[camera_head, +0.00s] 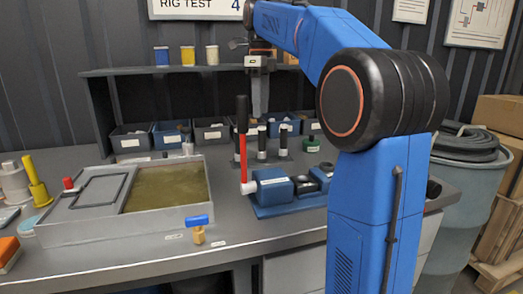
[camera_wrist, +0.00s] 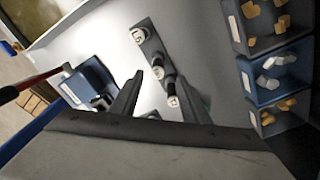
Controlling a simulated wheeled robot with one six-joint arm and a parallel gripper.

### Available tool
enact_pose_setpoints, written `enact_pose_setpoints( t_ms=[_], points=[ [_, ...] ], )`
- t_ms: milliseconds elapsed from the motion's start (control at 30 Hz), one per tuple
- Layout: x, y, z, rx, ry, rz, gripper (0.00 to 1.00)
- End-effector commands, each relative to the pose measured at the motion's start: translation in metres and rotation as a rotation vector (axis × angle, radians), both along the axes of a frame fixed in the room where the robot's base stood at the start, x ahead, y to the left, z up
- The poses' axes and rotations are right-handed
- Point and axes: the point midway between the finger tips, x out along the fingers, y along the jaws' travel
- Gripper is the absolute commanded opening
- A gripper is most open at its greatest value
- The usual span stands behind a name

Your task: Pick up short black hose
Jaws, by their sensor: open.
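Three upright black cylinders with pale bands stand in a row on a dark base in the head view; the middle cylinder (camera_head: 262,142) and the right cylinder (camera_head: 283,140) show there. I cannot tell which is the short black hose. In the wrist view their pale ends show as a far one (camera_wrist: 137,35), a middle one (camera_wrist: 158,71) and a near one (camera_wrist: 173,101). My gripper (camera_head: 259,98) hangs above the row, pointing down. In the wrist view my gripper (camera_wrist: 161,80) is open, with nothing held between its fingers; the row lies beyond and between them.
A blue pump (camera_head: 272,187) with a red-handled lever (camera_head: 242,160) stands in front of the row. Parts bins (camera_head: 210,137) line the back under a shelf (camera_head: 140,70). A water tank (camera_head: 140,225) is at left. A coiled dark hose (camera_head: 465,143) lies on a drum at right.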

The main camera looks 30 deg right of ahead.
Motion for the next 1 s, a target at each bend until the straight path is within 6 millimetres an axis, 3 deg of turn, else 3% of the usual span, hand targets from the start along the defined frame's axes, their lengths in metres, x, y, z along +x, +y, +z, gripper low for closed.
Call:
enact_pose_setpoints(
  t_ms=[300,567,800,1000],
  points=[
    [-0.001,0.000,-0.050,0.000,0.000,0.001,0.42],
    [-0.002,0.000,-0.065,0.000,0.000,0.001,0.42],
    [-0.008,-0.001,-0.097,0.000,0.001,0.002,0.42],
    [-0.008,-0.001,-0.111,0.000,0.000,0.001,0.42]
  ],
)
